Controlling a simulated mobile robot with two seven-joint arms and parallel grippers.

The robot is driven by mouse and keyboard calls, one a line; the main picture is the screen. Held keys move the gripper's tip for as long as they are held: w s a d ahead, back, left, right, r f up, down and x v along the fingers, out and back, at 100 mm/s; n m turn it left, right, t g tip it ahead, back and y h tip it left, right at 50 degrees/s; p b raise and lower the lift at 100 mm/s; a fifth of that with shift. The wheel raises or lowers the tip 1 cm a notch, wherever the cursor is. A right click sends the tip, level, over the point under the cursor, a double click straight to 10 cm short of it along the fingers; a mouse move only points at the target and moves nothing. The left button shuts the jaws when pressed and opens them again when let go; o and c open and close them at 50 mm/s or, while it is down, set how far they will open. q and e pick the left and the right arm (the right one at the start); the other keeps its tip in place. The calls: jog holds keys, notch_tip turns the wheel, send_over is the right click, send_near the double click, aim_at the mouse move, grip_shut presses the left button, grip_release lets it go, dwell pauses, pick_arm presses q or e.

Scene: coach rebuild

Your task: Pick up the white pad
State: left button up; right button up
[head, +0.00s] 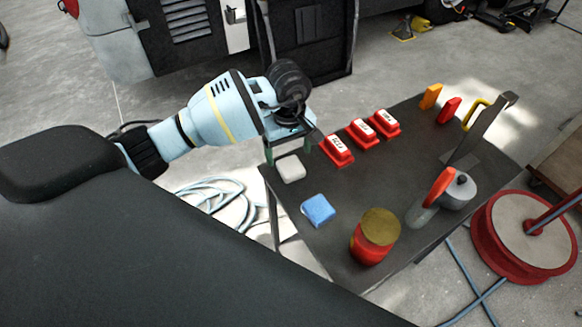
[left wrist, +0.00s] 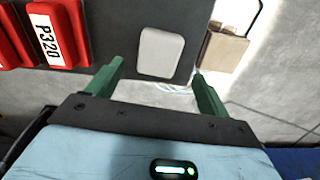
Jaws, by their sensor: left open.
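The white pad (head: 291,168) lies flat near the left corner of the dark table (head: 330,240). It also shows in the left wrist view (left wrist: 161,53), just beyond the fingertips and between their lines. My left gripper (head: 302,142) is above the table's left edge, close to the pad. In the left wrist view its two green fingers (left wrist: 155,82) are wide apart with nothing between them. The head view shows only part of the fingers. My right gripper is in neither view.
A blue pad (head: 318,210) lies near the white pad. Red sanding blocks (head: 361,134) stand behind, one labelled P320 (left wrist: 47,38). A red tin (head: 374,237) and a grey tool with red handle (head: 441,187) stand to the right. A hose reel (head: 524,235) is on the floor.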

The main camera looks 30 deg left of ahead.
aim_at(291, 165)
pick_arm(q)
jog(key=shift+d+f, duration=0.15)
jog(key=shift+f, duration=1.15)
jog(key=shift+d+f, duration=0.1)
jog(key=shift+f, duration=1.15)
jog(key=shift+c, duration=0.4)
jog(key=c, duration=1)
